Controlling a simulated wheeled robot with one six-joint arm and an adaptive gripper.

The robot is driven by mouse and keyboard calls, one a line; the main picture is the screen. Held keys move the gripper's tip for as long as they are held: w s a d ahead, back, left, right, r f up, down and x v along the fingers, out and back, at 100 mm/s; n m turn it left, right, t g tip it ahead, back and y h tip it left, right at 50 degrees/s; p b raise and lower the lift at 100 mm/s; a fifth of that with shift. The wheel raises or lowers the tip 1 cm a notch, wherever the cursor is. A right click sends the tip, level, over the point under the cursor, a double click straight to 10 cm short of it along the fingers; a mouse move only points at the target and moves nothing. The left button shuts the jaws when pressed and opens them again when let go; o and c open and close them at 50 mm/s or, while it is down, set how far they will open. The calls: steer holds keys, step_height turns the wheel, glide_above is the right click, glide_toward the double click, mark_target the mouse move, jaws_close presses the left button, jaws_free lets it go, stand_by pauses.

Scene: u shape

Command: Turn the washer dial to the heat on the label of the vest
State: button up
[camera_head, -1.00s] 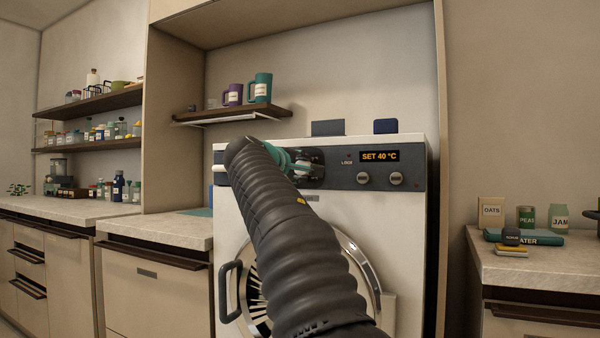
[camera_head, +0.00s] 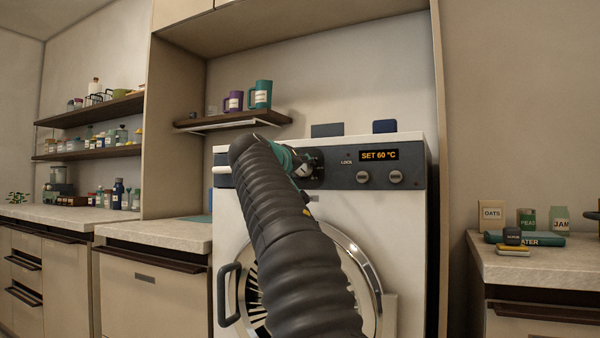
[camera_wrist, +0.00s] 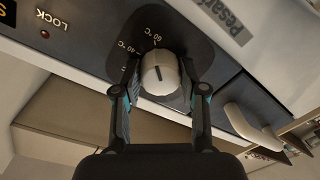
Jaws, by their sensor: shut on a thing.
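The white washer dial (camera_wrist: 160,74) sits on the dark control panel in the wrist view, with its black line facing the 60 °C mark (camera_wrist: 153,30). My gripper (camera_wrist: 161,88) is shut on the dial, one finger on each side. In the head view my gripper (camera_head: 303,166) is at the left part of the panel, and my arm hides most of the dial there. The washer display (camera_head: 379,155) reads SET 60 °C. The white washer (camera_head: 408,225) stands in the alcove. No vest or vest label is in view.
Two small knobs (camera_head: 379,177) sit below the display. A shelf (camera_head: 235,119) with a purple and a teal mug hangs above the washer. Counters flank it, the right one (camera_head: 500,265) holding jars and books. A door handle (camera_head: 228,293) sticks out at the washer's front.

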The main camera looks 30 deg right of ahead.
steer(key=shift+m, duration=0.4)
steer(key=o, duration=1.1)
steer(key=shift+o, duration=0.2)
steer(key=v, duration=1.2)
